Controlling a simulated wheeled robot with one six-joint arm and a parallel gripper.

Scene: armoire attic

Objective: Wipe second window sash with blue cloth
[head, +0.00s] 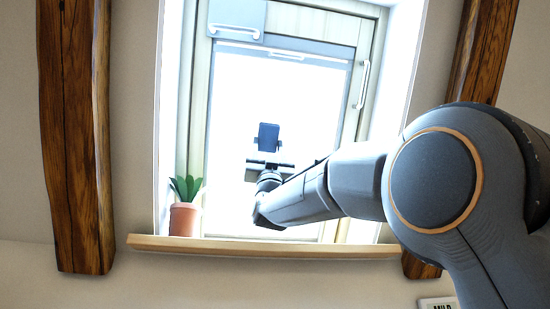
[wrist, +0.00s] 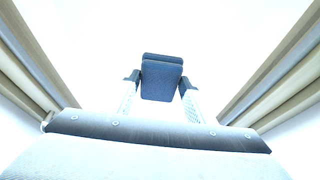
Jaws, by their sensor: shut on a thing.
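My gripper (head: 269,150) is shut on a folded blue cloth (head: 268,136), which stands out dark against the bright window in the head view. In the wrist view the cloth (wrist: 162,78) sits between the two fingertips (wrist: 161,80). The window sash (head: 227,45) has a pale frame and a very bright pane. My gripper is in front of the pane, a little below its middle. I cannot tell whether the cloth touches the glass. Only one sash shows clearly in the head view.
A potted plant (head: 185,208) stands at the left end of the wooden sill (head: 270,247). A white handle (head: 362,85) is on the sash's right side. Wooden beams (head: 75,140) flank the window. A partly cut-off sign (head: 438,303) is at the bottom right.

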